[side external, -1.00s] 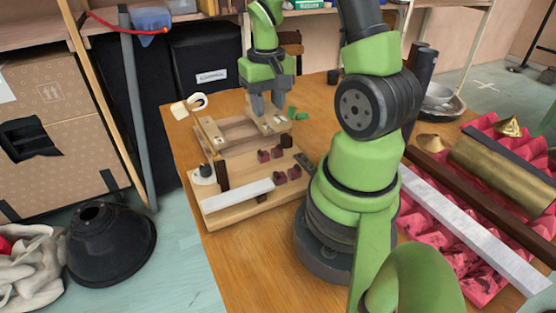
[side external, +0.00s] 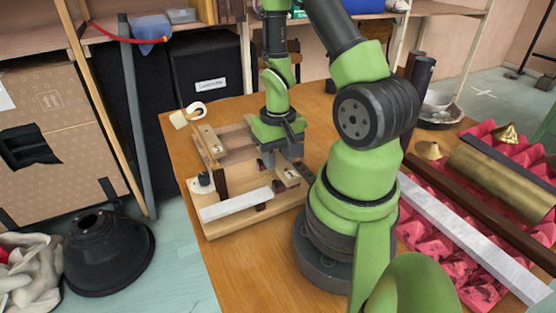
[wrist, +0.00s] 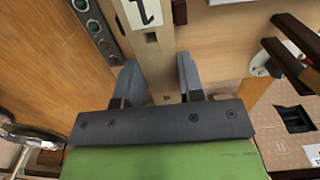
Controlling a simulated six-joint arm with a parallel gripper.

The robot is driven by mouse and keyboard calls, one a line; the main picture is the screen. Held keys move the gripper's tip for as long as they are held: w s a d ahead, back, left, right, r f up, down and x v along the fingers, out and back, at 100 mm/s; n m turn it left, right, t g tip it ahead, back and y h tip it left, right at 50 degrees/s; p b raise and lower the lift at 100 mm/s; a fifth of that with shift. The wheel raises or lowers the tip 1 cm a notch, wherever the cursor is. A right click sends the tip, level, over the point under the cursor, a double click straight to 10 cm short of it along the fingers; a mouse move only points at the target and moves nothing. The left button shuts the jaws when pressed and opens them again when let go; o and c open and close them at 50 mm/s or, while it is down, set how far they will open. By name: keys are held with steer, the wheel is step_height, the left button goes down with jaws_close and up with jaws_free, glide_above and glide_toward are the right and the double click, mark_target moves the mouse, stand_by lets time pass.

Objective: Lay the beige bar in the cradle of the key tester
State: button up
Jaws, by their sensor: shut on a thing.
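The key tester is a pale wooden frame (side external: 225,226) on the table, with dark red pads and a dark upright post at its left. My gripper (side external: 282,162) is low over its right part, pointing down. It is shut on the beige bar (side external: 287,180), which shows only partly below the fingers. In the wrist view the beige bar (wrist: 152,52), with a small hole, runs between the two fingertips (wrist: 160,75). A white label with a black mark (wrist: 143,12) shows at the top. The fingers hide most of the pads; I cannot tell whether the bar touches the cradle.
A pale grey-white bar (side external: 236,204) lies along the tester's near side. A dark panel with green buttons (wrist: 97,30) is close beside the left finger. A cream curl (side external: 188,114) stands at the tester's far left corner. Pink foam (side external: 437,262) with metal pieces lies right of my arm.

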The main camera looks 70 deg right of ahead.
mark_target(277, 159)
steer(key=shift+f, duration=0.65)
steer(key=shift+f, duration=0.15)
steer(key=o, duration=1.1)
step_height(277, 159, up, 12)
steer(key=s+a+r+n+t+y, duration=0.1)
steer(key=a+r+n+t, duration=0.4)
steer(key=a+r, duration=1)
steer(key=shift+s+a+t+y, duration=0.3)
steer(key=shift+s+t+y, duration=0.15)
steer(key=shift+t, duration=0.65)
